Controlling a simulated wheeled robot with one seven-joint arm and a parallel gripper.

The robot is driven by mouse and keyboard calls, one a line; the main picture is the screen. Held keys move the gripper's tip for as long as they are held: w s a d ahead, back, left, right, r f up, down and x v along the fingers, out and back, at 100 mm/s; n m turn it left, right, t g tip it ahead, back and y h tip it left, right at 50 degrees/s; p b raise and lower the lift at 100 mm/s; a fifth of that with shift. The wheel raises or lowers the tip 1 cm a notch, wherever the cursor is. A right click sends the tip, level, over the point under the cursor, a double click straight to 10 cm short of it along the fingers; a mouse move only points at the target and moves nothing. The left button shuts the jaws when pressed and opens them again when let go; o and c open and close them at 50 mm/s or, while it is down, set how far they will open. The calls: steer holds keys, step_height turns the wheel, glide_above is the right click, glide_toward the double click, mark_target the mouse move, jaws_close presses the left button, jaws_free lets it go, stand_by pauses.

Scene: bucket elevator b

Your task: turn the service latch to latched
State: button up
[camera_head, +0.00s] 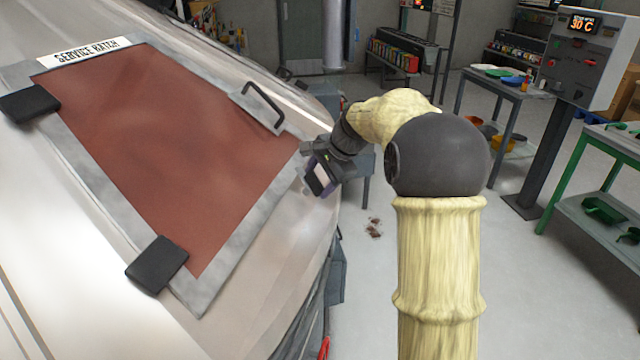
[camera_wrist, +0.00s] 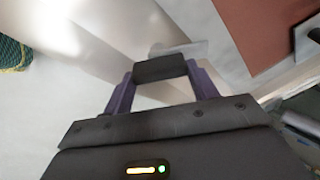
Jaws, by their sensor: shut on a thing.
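The service hatch is a red-brown panel (camera_head: 170,130) in a grey frame on the sloping pale housing, under a "SERVICE HATCH" label (camera_head: 85,50). My gripper (camera_head: 315,178) is at the right edge of the hatch frame. In the wrist view, the purple fingers of my gripper (camera_wrist: 161,82) are shut on a dark block, which I take to be the grip of the service latch (camera_wrist: 160,69). A grey flat piece lies just behind it. In the head view my gripper hides most of the latch, so its exact angle cannot be told.
A dark handle (camera_head: 262,105) stands out from the hatch near its upper right. Two black hinge blocks (camera_head: 157,265) sit on the left side. A control post (camera_head: 575,60) and a green-legged bench (camera_head: 600,200) stand to the right. Floor between is mostly clear.

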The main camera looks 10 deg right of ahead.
steer(key=n+b, duration=0.2)
steer(key=n, duration=0.1)
steer(key=shift+f+n+t+y+b, duration=0.15)
steer(key=shift+n+t+y+b, duration=0.15)
steer(key=shift+t+b, duration=0.1)
steer(key=shift+n+b, duration=0.9)
steer(key=shift+n, duration=0.5)
steer(key=shift+r, duration=0.2)
steer(key=o, duration=1)
steer(key=shift+r, duration=0.1)
steer(key=v, duration=1.7)
steer(key=shift+s+d+f+p, duration=0.2)
steer(key=shift+s+d+p, duration=0.1)
steer(key=shift+d+p, duration=0.05)
steer(key=shift+s, duration=0.1)
